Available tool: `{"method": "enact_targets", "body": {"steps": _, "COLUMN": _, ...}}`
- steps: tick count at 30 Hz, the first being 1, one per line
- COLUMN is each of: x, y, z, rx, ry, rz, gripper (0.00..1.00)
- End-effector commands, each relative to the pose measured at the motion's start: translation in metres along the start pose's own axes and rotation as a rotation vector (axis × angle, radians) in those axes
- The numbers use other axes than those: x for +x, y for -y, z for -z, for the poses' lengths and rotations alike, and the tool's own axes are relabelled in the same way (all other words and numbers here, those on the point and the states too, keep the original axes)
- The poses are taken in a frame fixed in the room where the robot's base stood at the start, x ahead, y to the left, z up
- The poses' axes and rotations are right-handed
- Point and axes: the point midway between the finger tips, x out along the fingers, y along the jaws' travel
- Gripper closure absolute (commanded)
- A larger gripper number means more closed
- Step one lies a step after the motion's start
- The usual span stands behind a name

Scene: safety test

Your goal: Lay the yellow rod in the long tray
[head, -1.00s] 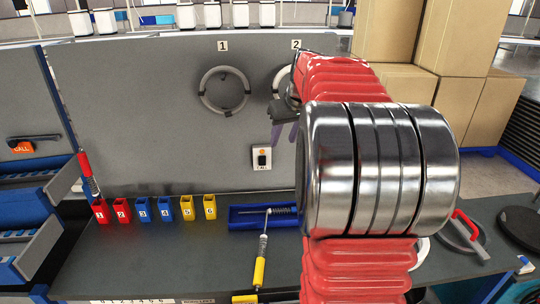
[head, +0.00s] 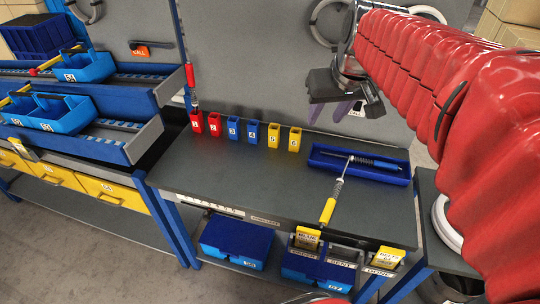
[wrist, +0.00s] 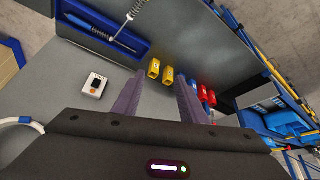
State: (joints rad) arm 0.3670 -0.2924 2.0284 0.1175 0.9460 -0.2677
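The yellow rod (head: 327,210) has a yellow handle and a silver spring shaft. It slants across the bench in front of the tray, handle towards the front edge, tip at or over the tray's near rim. I cannot tell whether the tip touches it. The shaft also shows in the wrist view (wrist: 134,12). The long blue tray (head: 398,179) lies at the bench's right and holds a blue-handled rod (head: 376,162); it shows top left in the wrist view (wrist: 72,38).
Numbered red, blue and yellow cups (head: 233,128) stand in a row left of the tray. A red rod (head: 190,76) is upright at the left cup. Blue bins (head: 88,67) fill shelves at left. The bench middle (head: 250,178) is clear; labelled boxes (head: 235,240) sit below.

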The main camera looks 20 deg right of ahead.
Motion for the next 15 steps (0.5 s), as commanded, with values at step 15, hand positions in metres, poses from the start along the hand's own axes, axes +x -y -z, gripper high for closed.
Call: {"method": "enact_targets", "body": {"steps": 15, "x": -0.01, "y": 0.093, "z": -0.122, "rx": -0.096, "ry": -0.014, "rz": 0.052, "gripper": 0.62}}
